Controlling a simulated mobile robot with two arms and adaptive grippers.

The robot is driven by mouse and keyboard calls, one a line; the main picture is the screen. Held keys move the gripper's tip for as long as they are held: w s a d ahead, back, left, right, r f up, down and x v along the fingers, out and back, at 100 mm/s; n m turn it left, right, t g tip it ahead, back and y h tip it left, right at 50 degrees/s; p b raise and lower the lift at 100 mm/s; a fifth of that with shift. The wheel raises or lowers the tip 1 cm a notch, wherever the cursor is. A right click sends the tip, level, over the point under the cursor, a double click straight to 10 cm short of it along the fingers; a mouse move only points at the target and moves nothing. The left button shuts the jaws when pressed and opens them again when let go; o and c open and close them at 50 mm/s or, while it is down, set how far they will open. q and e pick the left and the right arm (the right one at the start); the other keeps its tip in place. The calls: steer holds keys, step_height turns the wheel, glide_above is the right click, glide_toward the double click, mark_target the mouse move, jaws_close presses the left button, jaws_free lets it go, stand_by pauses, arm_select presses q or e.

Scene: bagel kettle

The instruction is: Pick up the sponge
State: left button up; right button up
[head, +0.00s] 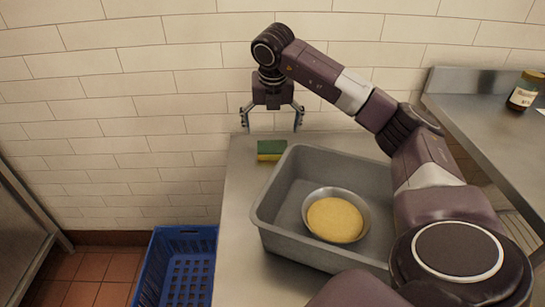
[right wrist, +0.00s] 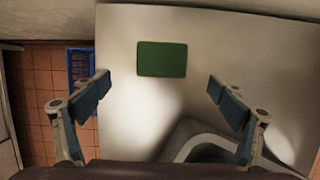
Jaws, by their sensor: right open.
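The sponge (head: 271,150) is a small block with a green top and a yellow side. It lies on the metal counter (head: 240,200), beside the far left corner of the grey bin. In the right wrist view the sponge (right wrist: 162,59) shows as a green rectangle between the fingers, farther off. My right gripper (head: 272,122) is open and empty, pointing down above the counter near the back wall. Its two fingers also show in the right wrist view (right wrist: 160,92), spread wide and not touching the sponge. My left gripper is not in view.
A grey bin (head: 263,219) holds a metal bowl (head: 308,200) with a round yellow content. A blue crate (head: 156,262) stands on the tiled floor at left. A metal table (head: 480,125) with a jar (head: 525,91) is at right. The tiled wall is close behind.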

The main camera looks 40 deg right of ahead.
mark_target(273, 146)
steer(key=shift+x, duration=1)
steer(key=x, duration=0.3)
steer(key=b+x, duration=0.1)
steer(key=x, duration=0.2)
steer(key=shift+d+f, duration=0.25)
steer(key=shift+d, duration=0.05)
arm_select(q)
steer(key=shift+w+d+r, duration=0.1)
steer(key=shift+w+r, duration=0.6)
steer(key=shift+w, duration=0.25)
arm_select(e)
steer(key=c, duration=0.8)
